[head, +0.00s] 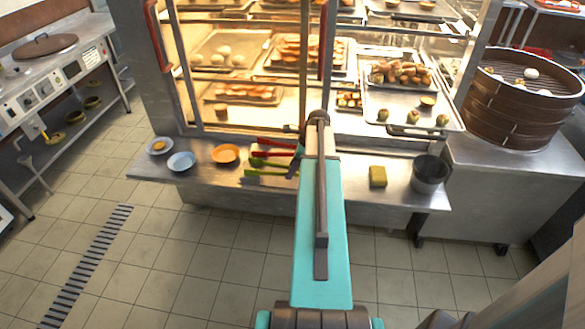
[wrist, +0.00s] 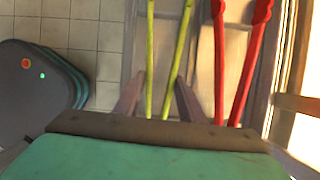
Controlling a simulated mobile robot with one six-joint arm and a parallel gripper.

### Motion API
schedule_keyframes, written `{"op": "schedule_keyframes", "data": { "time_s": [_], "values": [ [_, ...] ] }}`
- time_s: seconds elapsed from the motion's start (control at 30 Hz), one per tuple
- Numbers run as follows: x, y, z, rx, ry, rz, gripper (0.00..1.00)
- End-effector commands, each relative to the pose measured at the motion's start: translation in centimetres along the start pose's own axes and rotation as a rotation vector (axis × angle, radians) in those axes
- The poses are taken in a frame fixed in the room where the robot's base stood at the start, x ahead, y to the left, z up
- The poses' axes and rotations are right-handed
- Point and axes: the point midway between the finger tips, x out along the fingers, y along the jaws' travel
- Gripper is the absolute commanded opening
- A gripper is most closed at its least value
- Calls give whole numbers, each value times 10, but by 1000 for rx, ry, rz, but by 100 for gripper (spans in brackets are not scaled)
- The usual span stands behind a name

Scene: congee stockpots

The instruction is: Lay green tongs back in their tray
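The green tongs (head: 262,173) lie at the front of the steel counter, with their arms spread, just left of my gripper (head: 297,160) in the head view. In the wrist view the two long arms of the green tongs (wrist: 150,60) run between my fingers (wrist: 159,85). The fingers stand apart, one on each side, with the tips close to the arms; I cannot tell whether they touch. The hinge end is hidden behind my gripper. Red tongs (head: 270,152) lie parallel behind the green ones, to the right in the wrist view (wrist: 220,60). I cannot make out a tray clearly.
A yellow-green block (head: 377,177) and a metal pot (head: 430,174) stand right. A glass food case rises behind, and a bamboo steamer (head: 515,110) is far right. The floor in front is clear.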

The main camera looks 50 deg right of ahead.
Motion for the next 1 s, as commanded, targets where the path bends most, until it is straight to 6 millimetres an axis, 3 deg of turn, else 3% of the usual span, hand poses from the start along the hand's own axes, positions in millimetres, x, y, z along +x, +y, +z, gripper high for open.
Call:
{"op": "schedule_keyframes", "data": {
  "time_s": [0.1, 0.23, 0.67, 1.0],
  "values": [
    [0, 0, 0, 0, 0, 0, 34],
    [0, 0, 0, 0, 0, 0, 58],
    [-3, 0, -1, 1, 0, -1, 58],
    [-33, 0, 0, 1, 0, -4, 58]
  ]
}}
